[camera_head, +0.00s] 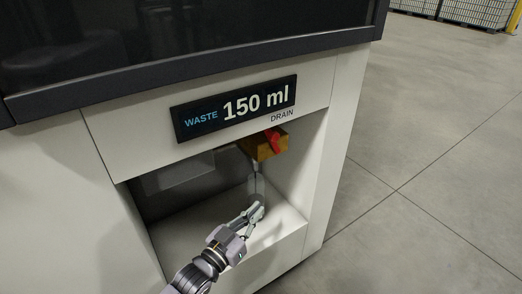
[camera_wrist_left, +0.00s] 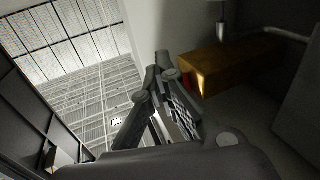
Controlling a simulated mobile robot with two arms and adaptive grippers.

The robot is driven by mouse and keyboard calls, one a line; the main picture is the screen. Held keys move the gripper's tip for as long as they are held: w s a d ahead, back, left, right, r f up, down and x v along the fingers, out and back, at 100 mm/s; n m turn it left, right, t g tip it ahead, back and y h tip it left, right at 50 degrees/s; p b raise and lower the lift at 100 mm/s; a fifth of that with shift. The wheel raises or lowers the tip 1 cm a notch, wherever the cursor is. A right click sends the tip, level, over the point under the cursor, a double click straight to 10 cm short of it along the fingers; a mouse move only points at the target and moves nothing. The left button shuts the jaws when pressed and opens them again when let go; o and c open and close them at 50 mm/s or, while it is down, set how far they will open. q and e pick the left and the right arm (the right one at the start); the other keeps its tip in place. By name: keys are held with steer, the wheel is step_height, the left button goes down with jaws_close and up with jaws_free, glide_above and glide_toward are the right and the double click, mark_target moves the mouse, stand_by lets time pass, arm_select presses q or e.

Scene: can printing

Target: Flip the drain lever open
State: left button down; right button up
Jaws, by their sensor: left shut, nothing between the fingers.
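The drain lever (camera_head: 272,141) is red and sits on a brass-coloured valve block (camera_head: 263,147) under the DRAIN label, at the top of the recess. In the left wrist view the brass block (camera_wrist_left: 236,62) shows at the upper right, with a sliver of the red lever (camera_wrist_left: 187,80) behind my fingers. My left gripper (camera_head: 257,207) is shut and empty inside the recess, below the valve. In the left wrist view its fingers (camera_wrist_left: 165,68) appear beside the block's left end; I cannot tell whether they touch it. My right gripper is in neither view.
The recess walls (camera_head: 308,175) and its floor edge (camera_head: 275,250) surround the left gripper. Above is the panel display (camera_head: 235,107) reading WASTE 150 ml. A thin pipe hangs below the valve. Open concrete floor (camera_head: 430,160) lies to the right of the machine.

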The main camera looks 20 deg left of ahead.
arm_select(q)
steer(key=a+r+m+t+h, duration=0.3)
steer(key=a+r+t+h, duration=0.15)
steer(key=r+h, duration=0.4)
steer(key=w+d+r+y, duration=0.1)
steer(key=w+d+r, duration=0.3)
steer(key=w+r, duration=0.2)
step_height(320, 180, up, 2)
steer(key=shift+r+t, duration=0.1)
steer(key=shift+t, duration=0.35)
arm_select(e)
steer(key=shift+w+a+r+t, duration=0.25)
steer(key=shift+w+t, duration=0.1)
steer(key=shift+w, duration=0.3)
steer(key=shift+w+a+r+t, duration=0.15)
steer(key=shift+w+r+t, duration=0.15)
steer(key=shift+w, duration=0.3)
arm_select(q)
steer(key=shift+y, duration=0.25)
